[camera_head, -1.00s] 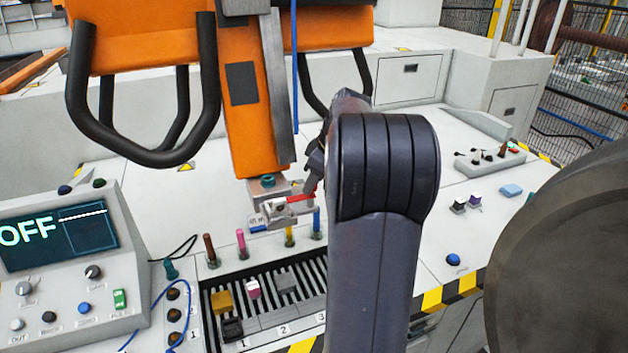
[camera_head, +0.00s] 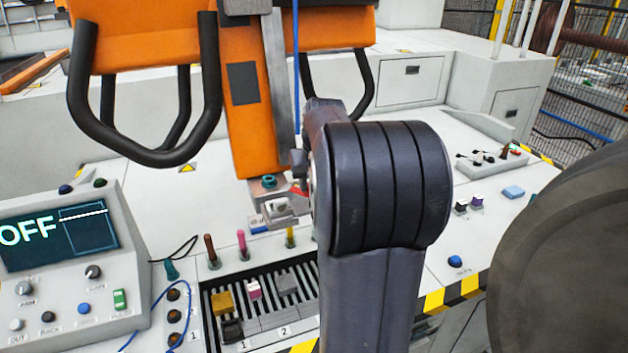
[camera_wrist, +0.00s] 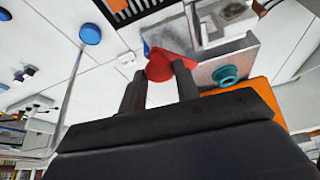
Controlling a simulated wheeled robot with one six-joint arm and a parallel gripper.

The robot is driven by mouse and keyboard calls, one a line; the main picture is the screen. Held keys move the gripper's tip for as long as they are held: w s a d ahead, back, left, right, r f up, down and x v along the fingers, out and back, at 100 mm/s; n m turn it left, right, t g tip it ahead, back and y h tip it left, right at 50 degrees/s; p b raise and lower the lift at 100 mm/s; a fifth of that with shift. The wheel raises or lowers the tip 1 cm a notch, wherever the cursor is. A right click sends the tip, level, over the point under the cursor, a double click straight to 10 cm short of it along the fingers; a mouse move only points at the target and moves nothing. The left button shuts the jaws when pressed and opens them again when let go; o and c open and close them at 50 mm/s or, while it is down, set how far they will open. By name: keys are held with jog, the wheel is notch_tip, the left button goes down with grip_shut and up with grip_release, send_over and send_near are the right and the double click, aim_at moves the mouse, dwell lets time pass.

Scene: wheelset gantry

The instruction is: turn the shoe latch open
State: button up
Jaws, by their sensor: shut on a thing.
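The red shoe latch (camera_wrist: 160,68) lies between my gripper's two fingertips in the wrist view. My gripper (camera_wrist: 159,76) is shut on it. The latch joins the grey metal shoe (camera_wrist: 237,62), which has a teal round knob (camera_wrist: 227,75) beside the latch. In the head view the shoe (camera_head: 277,208) sits at the foot of the orange column (camera_head: 252,130). Only a small red piece of the latch (camera_head: 298,190) shows there.
A slotted rack (camera_head: 262,305) and several coloured pegs stand in front of the shoe. The control box with the OFF screen (camera_head: 58,237) is at left. Black loop handles (camera_head: 140,150) hang at upper left. A blue button (camera_head: 455,262) sits on the right panel.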

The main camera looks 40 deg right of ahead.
jog(key=m, duration=0.2)
jog(key=m+g+h, duration=0.1)
jog(key=m, duration=0.1)
jog(key=shift+w+a, duration=0.15)
jog(key=shift+a, duration=0.05)
jog(key=shift+m+g+h, duration=0.5)
jog(key=shift+m+h, duration=0.2)
jog(key=shift+m, duration=1.1)
jog(key=shift+w, duration=0.1)
jog(key=o, duration=1)
jog(key=shift+c, duration=0.2)
jog(key=v, duration=1.1)
jog(key=shift+f, duration=0.1)
